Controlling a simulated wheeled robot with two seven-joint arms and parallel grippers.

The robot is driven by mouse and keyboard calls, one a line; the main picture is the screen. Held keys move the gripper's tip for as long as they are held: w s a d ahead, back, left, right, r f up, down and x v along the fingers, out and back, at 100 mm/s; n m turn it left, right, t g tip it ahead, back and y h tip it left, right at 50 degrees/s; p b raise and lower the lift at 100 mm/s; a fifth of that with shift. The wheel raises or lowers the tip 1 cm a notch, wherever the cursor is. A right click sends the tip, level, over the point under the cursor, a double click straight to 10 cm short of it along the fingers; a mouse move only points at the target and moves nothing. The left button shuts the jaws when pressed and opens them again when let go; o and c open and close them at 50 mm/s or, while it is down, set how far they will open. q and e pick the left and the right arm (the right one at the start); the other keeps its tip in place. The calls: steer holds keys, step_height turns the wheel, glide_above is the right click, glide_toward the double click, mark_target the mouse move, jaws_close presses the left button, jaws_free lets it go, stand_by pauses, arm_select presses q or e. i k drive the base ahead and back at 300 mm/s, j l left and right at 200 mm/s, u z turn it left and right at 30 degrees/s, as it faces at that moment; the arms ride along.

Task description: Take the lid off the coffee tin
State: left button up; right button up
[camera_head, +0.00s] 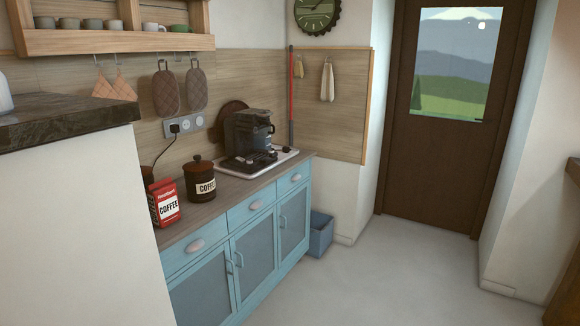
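The coffee tin (201,186) is a dark brown round canister with a white COFFEE label, standing upright on the blue cabinet's wooden counter. Its lid (197,162) is dark with a small knob on top and sits on the tin. Neither of my grippers shows in the head view, so whether they are open or shut is hidden.
A red and white coffee packet (166,204) stands just left of the tin. A coffee machine (249,135) stands on a white tray to its right. A dark-topped white wall (85,215) blocks the near left. The floor (350,280) ahead is clear.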

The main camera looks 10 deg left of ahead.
mark_target(198, 165)
steer(key=i+u, duration=0.15)
steer(key=i, duration=0.4)
steer(key=i+l+u, duration=0.2)
steer(key=i, duration=0.35)
steer(key=i+l+u, duration=0.15)
steer(key=i, duration=0.4)
